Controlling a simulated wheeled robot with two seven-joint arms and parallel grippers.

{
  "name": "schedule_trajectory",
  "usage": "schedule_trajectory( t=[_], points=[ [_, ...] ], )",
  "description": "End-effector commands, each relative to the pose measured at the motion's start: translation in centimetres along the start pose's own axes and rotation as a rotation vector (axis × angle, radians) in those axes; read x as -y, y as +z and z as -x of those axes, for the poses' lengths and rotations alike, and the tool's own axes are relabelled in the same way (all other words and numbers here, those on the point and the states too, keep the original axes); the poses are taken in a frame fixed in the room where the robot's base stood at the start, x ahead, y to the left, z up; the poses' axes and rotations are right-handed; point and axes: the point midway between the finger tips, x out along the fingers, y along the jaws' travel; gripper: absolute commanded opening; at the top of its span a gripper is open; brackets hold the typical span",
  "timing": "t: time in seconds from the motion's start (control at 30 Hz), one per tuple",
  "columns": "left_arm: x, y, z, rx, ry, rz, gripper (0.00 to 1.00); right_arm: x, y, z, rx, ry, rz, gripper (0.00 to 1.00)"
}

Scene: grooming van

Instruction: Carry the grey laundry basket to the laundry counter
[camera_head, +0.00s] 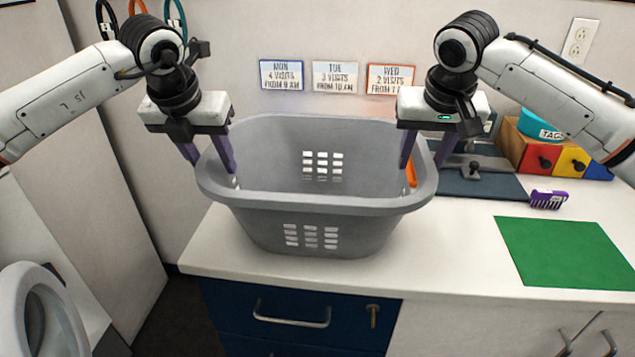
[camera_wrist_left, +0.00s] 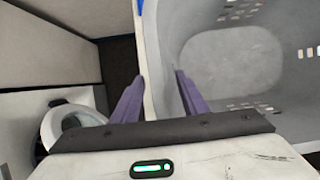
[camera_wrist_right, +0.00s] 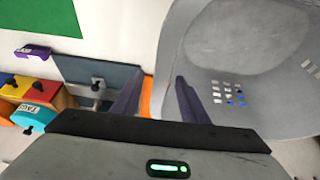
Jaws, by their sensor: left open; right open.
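The grey laundry basket (camera_head: 318,205) stands upright and looks empty on a white counter (camera_head: 470,250) with blue drawers. My left gripper (camera_head: 212,167) is open at the basket's left rim, one finger inside and one outside. In the left wrist view the basket (camera_wrist_left: 222,75) lies to the right, with the rim between the fingers (camera_wrist_left: 160,85). My right gripper (camera_head: 422,166) is open at the right rim, also straddling it. The right wrist view shows the basket wall (camera_wrist_right: 225,60) beside the right gripper (camera_wrist_right: 157,90). I cannot tell whether the fingers touch the rim.
A green mat (camera_head: 568,252), a purple brush-like item (camera_head: 548,199) and a box with coloured drawers (camera_head: 535,155) are on the counter's right. Something orange (camera_head: 411,173) shows by the right rim. A round white machine door (camera_head: 40,310) is at lower left, past a dark floor gap (camera_head: 180,320).

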Motion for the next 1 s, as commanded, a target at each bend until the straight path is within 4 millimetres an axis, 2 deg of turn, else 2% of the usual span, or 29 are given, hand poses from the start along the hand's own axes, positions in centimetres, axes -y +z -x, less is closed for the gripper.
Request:
schedule_trajectory(
  t=[0.2,0.47,0.83,1.0],
  points=[
    [0.0,0.0,0.0,0.000,0.000,-0.001,0.40,0.0,0.0,0.0,0.000,0.000,0.001,0.40],
    [0.0,0.0,0.0,0.000,0.001,0.000,0.00,0.0,0.0,0.0,0.001,0.001,0.000,0.00],
    [-0.1,0.1,0.2,0.002,0.003,0.000,0.00,-0.1,-0.1,0.2,-0.002,0.003,-0.002,0.00],
    [-0.2,0.5,1.1,0.001,0.004,0.000,0.00,-0.2,-0.5,1.1,-0.002,0.005,-0.002,0.00]
  ],
)
